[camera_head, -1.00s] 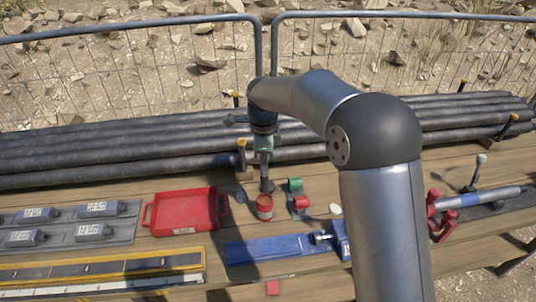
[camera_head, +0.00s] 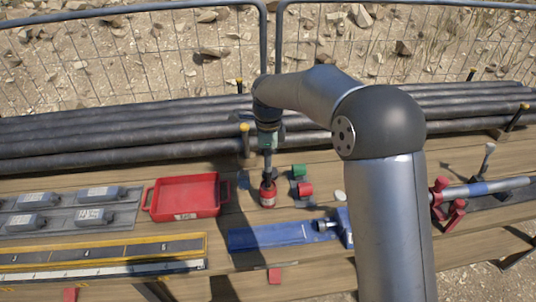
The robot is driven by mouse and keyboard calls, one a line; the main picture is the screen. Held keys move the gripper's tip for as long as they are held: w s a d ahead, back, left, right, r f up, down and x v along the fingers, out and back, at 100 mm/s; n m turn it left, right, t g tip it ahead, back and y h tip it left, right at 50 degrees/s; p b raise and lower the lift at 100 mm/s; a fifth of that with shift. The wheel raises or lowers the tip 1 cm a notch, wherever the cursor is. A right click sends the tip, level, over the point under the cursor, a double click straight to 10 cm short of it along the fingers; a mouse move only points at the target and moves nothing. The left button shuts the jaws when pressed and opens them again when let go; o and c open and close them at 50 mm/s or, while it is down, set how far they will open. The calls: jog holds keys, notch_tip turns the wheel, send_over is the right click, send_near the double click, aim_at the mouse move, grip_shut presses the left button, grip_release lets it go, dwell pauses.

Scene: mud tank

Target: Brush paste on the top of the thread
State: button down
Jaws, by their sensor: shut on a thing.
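My gripper (camera_head: 268,138) is above the middle of the bench, shut on a thin upright brush (camera_head: 268,163). The brush points down at a small red pot (camera_head: 268,196). Its lower end meets the pot's mouth, and I cannot tell how deep it is inside. At the right a grey pipe with a blue band (camera_head: 477,188) lies across red clamps (camera_head: 440,190). My arm covers the ground left of it. No thread can be made out clearly. The paste itself is not visible.
A red tray (camera_head: 187,197) stands left of the pot; green (camera_head: 299,172) and red (camera_head: 305,190) rolls stand to its right. A blue stand (camera_head: 270,236) with a metal piece lies in front. Long dark pipes (camera_head: 100,150) and a wire fence are behind.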

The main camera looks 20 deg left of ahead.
jog(key=shift+f+b, duration=0.4)
jog(key=shift+f, duration=0.2)
dwell(1.4)
jog(key=shift+r+p, duration=2.35)
jog(key=shift+r, duration=1.25)
jog(key=shift+d, duration=0.1)
